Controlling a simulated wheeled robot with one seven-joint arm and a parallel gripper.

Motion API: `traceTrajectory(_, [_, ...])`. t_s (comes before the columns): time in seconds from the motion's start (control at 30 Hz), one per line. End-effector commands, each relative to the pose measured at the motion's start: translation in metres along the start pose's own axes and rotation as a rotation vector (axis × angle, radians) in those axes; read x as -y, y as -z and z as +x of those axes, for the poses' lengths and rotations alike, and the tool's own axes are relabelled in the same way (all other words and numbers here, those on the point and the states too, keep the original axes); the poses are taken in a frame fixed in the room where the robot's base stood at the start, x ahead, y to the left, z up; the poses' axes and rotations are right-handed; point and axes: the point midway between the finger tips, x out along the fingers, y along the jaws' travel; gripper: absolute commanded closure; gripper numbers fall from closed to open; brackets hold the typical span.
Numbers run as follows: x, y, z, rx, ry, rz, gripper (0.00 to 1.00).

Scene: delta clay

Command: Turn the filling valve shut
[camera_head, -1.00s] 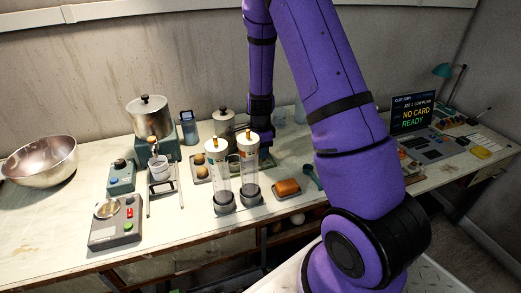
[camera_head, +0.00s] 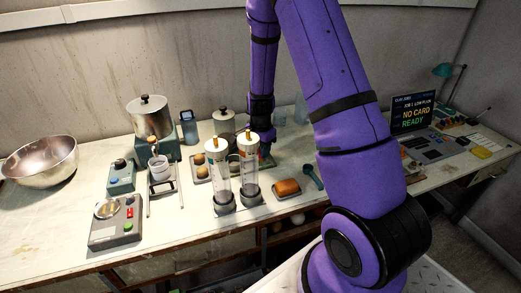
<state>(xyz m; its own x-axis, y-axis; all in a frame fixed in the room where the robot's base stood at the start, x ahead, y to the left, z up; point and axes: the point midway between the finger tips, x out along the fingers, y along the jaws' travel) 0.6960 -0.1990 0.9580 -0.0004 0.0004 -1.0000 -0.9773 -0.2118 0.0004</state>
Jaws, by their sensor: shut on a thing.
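I cannot make out the filling valve for certain. A metal tank (camera_head: 149,112) stands on a teal base at the left, with a small brownish fitting (camera_head: 153,146) at its front above a white cup (camera_head: 161,170). Two clear upright cylinders with white caps and orange tops, the left (camera_head: 219,178) and the right (camera_head: 249,170), stand at mid-table. My gripper (camera_head: 266,157) points down just behind and right of the right cylinder, well right of the tank. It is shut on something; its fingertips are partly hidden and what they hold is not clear.
A steel bowl (camera_head: 41,161) and a scale (camera_head: 116,221) are at the left. A screen (camera_head: 414,111) reads "NO CARD READY". My upper arm hides part of the table.

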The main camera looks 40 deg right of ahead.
Motion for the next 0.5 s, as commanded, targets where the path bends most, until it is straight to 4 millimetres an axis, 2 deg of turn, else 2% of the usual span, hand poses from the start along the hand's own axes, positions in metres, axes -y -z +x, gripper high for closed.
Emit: traceTrajectory(0.5, [0.0004,0.0009,-0.0006,-0.001,0.002,-0.489,0.89])
